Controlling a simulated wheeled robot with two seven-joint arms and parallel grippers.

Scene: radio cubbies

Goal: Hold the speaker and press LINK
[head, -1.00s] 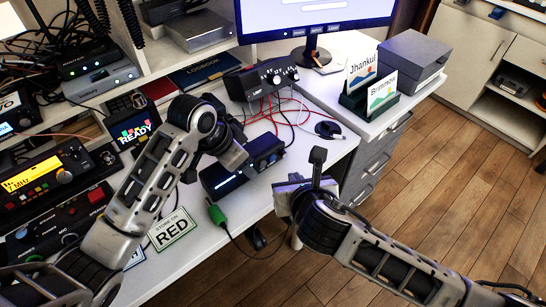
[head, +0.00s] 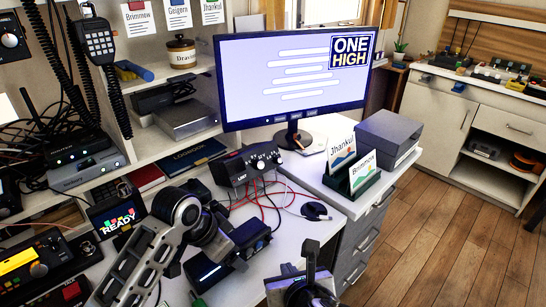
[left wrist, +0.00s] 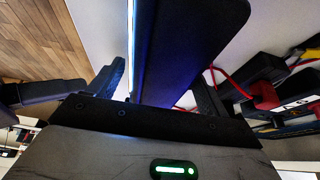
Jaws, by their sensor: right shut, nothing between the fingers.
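The speaker, a black box with a glowing blue-white strip (head: 208,274), lies on the desk at the lower middle of the head view. My left gripper (head: 222,240) is over it and hides part of it. In the left wrist view the dark box (left wrist: 180,45) stands between the spread fingers of my left gripper (left wrist: 160,92), with a gap beside the right finger. My right gripper (head: 312,252) is shut and empty, to the right of the speaker at the desk's front edge. I cannot make out a LINK button.
A black box with knobs (head: 248,167) and loose red and black cables lie behind the speaker. A monitor (head: 295,80) stands at the back. A card holder (head: 352,180) and grey box (head: 388,138) are to the right. A "READY" display (head: 118,217) and radios are at left.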

